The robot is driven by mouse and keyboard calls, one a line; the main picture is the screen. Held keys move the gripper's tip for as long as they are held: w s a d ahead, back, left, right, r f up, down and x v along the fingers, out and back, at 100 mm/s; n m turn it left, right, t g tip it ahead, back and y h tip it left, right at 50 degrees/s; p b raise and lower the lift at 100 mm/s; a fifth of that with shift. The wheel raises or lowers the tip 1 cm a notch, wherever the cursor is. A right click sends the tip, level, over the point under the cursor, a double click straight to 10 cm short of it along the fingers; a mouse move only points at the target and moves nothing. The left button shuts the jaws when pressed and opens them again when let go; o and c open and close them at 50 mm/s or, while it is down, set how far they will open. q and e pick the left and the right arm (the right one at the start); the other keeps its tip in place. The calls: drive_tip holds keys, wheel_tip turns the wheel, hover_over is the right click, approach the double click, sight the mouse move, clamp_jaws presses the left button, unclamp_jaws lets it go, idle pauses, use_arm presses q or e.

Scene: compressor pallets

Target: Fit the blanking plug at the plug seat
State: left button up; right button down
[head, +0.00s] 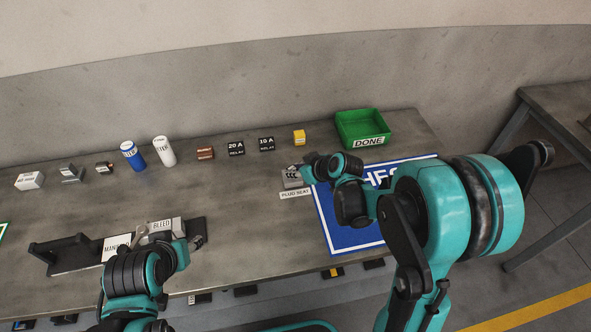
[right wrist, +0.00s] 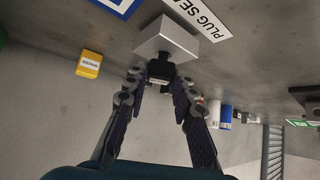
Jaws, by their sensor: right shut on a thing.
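The plug seat is a grey metal block (head: 291,178) behind its PLUG SEAT label (head: 295,193), left of the blue mat. It also shows in the right wrist view (right wrist: 166,38). My right gripper (head: 305,165) is at the block; its fingers in the right wrist view (right wrist: 160,80) are shut on a small dark piece (right wrist: 160,72), seemingly the blanking plug. This piece is right against the block's near face in that view; I cannot tell how far it is seated. My left gripper (head: 182,240) is low by the BLEED block, its fingers not clear.
A blue-bordered mat (head: 345,238) lies under my right arm. A green DONE tray (head: 385,124) stands behind it. A yellow box (head: 299,137), relays (head: 236,148), cylinders (head: 133,156) and small blocks line the back. A BLEED and MANIFOLD fixture (head: 70,256) is front left. The bench middle is clear.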

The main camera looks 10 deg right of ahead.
drive_tip(key=shift+f+b, duration=0.45)
drive_tip(key=shift+f, duration=0.15)
drive_tip(key=c, duration=1.2)
unclamp_jaws()
drive_tip(key=shift+s+r, duration=0.1)
drive_tip(key=v, duration=1.2)
